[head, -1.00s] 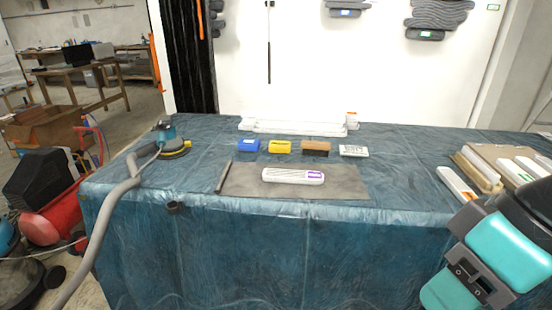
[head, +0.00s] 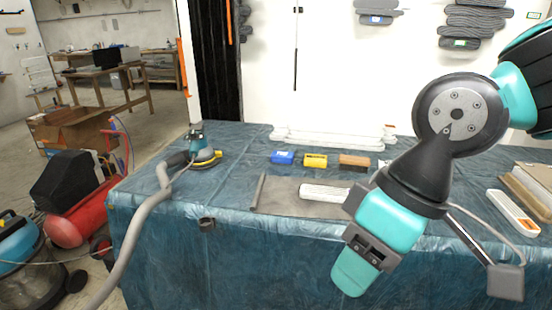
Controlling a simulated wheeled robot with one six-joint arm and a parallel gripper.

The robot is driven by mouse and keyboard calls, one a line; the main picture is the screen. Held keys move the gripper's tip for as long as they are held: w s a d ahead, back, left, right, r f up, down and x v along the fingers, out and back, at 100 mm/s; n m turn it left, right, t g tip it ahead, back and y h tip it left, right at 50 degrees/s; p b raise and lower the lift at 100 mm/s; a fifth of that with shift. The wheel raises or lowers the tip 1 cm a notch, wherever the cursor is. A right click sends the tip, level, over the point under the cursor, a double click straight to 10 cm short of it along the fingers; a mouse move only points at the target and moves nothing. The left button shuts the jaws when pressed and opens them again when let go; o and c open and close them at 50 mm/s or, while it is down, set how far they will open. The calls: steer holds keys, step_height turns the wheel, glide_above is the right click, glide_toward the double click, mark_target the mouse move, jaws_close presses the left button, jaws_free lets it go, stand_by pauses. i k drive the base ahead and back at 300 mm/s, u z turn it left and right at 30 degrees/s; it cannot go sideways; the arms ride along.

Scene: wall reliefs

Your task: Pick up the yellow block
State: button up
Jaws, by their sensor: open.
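The yellow block (head: 316,160) sits on the blue-covered table (head: 230,226), between a blue block (head: 283,157) on its left and a brown block (head: 354,162) on its right. My gripper (head: 352,272) shows at the lower right of the head view, in front of the table and nearer to me than the yellow block. It is open and apart from the block. The gap between its fingertips is hard to make out from this side.
A grey mat (head: 285,196) with a white block (head: 325,192) lies in front of the blocks. White strips (head: 330,138) lie at the back. A sander (head: 203,152) with a hose stands at left. A white piece (head: 513,212) lies at right.

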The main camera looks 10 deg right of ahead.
mark_target(319, 161)
steer(key=i, duration=1.05)
steer(key=z, duration=0.4)
